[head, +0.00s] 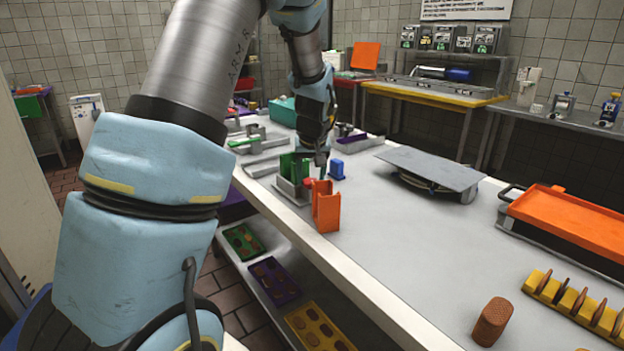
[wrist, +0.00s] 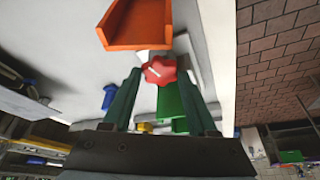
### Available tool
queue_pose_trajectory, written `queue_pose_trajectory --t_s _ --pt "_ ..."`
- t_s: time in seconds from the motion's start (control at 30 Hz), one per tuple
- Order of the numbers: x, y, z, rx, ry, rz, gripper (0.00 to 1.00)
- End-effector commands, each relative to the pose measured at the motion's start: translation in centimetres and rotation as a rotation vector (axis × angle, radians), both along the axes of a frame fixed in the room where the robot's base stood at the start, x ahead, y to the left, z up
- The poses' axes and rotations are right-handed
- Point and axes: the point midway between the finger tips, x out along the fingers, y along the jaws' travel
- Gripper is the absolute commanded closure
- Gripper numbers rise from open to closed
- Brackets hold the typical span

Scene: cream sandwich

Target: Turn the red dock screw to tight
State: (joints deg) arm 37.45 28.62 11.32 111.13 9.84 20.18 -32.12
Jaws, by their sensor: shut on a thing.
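The red dock screw (wrist: 160,71) shows in the wrist view as a lobed knob with a pale pointer mark on its face. My gripper (wrist: 158,80) has its two dark green fingers on either side of the knob and is shut on it. In the head view the red screw (head: 309,183) is a small patch beside the green block of the dock (head: 293,167), and my gripper (head: 321,170) reaches down there. The dock's green part (wrist: 171,101) also shows between the fingers in the wrist view. The fingertips' contact is partly hidden in the head view.
An orange open holder (head: 326,208) stands just in front of the dock, close to the fingers. A small blue block (head: 337,169) is behind. A grey plate on a round base (head: 432,168) lies to the right. The table's front edge (head: 330,272) is near; free table lies right of the holder.

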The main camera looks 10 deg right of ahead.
Motion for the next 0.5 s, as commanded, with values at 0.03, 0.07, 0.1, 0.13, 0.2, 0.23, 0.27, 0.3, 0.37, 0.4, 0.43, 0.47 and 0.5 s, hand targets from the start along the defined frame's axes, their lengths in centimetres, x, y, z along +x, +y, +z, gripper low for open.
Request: queue_pose_trajectory --t_s 0.03,0.07,0.1,0.13,0.2,0.23,0.27,0.3,0.37,0.4,0.43,0.47,0.5 --pt "0.06 0.24 0.03 -0.003 0.000 -0.040 0.97" --pt "0.09 0.28 0.06 -0.004 0.000 -0.067 0.97" --pt "0.09 0.32 0.10 -0.004 0.000 -0.106 0.97" --pt "0.10 0.35 0.13 -0.003 0.001 -0.133 0.97" --pt "0.13 0.44 0.17 -0.003 0.000 -0.201 0.97" --pt "0.14 0.47 0.19 -0.004 0.000 -0.228 0.97" --pt "0.14 0.51 0.20 -0.004 0.001 -0.255 0.97" --pt "0.15 0.55 0.23 -0.003 0.002 -0.294 0.97" --pt "0.17 0.63 0.24 -0.003 0.002 -0.350 0.97" --pt "0.19 0.67 0.26 -0.003 0.003 -0.389 0.97" --pt "0.21 0.67 0.27 -0.003 0.003 -0.417 0.97" --pt "0.21 0.67 0.29 -0.003 0.003 -0.445 0.97" --pt "0.24 0.69 0.33 -0.004 0.002 -0.483 0.97"
